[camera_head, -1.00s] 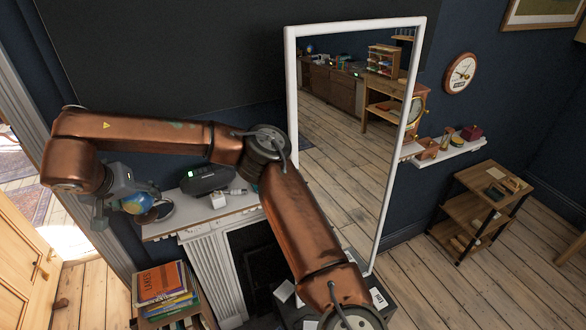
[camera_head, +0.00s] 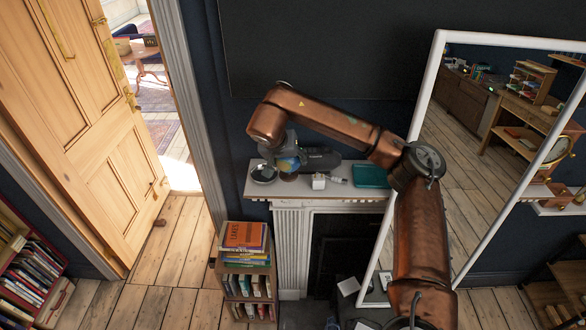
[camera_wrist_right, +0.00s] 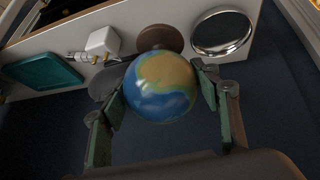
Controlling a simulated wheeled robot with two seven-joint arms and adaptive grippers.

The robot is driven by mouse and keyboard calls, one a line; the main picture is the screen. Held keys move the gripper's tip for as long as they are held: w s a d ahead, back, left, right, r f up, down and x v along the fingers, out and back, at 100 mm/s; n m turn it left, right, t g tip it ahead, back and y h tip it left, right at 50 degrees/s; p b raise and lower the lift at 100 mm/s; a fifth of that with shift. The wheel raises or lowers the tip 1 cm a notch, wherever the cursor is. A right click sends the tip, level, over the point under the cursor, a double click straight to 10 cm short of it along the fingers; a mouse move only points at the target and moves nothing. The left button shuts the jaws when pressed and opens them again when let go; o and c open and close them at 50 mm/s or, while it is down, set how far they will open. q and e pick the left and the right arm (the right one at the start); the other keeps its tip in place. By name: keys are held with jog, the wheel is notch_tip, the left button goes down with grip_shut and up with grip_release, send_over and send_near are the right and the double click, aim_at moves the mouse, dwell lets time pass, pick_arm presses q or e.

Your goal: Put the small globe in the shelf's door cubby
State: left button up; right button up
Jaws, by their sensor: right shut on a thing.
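The small globe (camera_wrist_right: 160,87), blue with tan land, sits between the two fingers of my right gripper (camera_wrist_right: 165,98) in the right wrist view. The gripper is shut on it, with a finger against each side. In the head view the globe (camera_head: 288,164) shows partly below my right gripper (camera_head: 284,158), over the left end of the white mantel shelf (camera_head: 258,189). A round brown disc, perhaps its base, shows behind it in the wrist view. I cannot tell whether it touches the mantel. The door cubby is not identifiable. My left gripper is not in view.
On the mantel are a round mirror-like dish (camera_head: 263,174), a white box (camera_head: 319,182), a dark device (camera_head: 322,160) and a teal tray (camera_head: 371,176). A small bookcase (camera_head: 247,262) stands below. A wooden door (camera_head: 92,130) and a full bookshelf (camera_head: 30,262) are at left. Floor between is clear.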

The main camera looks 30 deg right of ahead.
aim_at(293, 170)
jog(key=shift+d+f, duration=0.5)
jog(key=shift+f, duration=0.1)
jog(key=f, duration=0.1)
jog(key=f+p, duration=0.1)
jog(key=f, duration=0.1)
jog(key=shift+d, duration=0.3)
jog(key=shift+f, duration=0.4)
jog(key=o, duration=1.2)
jog(key=shift+f, duration=0.1)
jog(key=shift+c, duration=0.2)
jog(key=shift+o, duration=0.3)
